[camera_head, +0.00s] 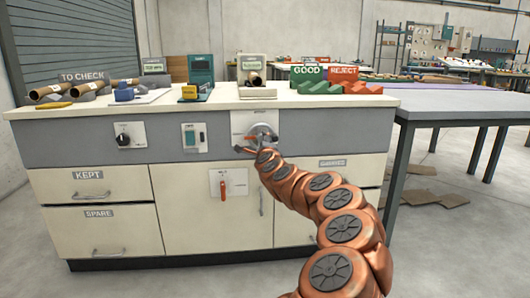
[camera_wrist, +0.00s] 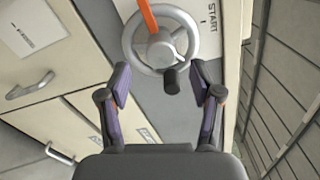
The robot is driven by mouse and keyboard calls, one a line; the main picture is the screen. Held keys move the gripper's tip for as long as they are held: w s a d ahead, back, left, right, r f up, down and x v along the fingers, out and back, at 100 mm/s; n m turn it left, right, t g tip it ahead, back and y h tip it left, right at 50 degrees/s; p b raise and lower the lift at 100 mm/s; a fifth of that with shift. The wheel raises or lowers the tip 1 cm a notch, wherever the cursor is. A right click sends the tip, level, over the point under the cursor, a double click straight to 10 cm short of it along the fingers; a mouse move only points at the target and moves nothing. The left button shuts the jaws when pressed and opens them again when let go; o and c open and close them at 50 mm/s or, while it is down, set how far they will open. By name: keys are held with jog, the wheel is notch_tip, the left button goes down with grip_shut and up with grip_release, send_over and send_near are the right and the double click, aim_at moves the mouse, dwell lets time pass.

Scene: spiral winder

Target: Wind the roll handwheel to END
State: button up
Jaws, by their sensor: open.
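The roll handwheel (camera_wrist: 136,34) is a grey metal wheel with a round hub and a dark knob (camera_wrist: 172,80) on its rim. An orange pointer (camera_wrist: 148,15) runs from the hub toward the top edge of the wrist view. A white plate behind the wheel carries a START label (camera_wrist: 212,17); no END mark is readable. My gripper (camera_wrist: 163,86) is open, its fingers on either side of the knob's lower end, with gaps showing. In the head view, the handwheel (camera_head: 264,130) is on the cabinet front, partly hidden by my gripper (camera_head: 246,148).
The cabinet front also has a black dial (camera_head: 124,140), a green switch (camera_head: 190,136) and a red lever (camera_head: 222,188). Drawers labelled KEPT (camera_head: 92,188) and SPARE (camera_head: 105,230) are shut. Trays and rolls stand on the white top. A grey table (camera_head: 460,105) stands right.

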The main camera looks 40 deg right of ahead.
jog(key=v, duration=0.7)
dwell(0.3)
dwell(1.1)
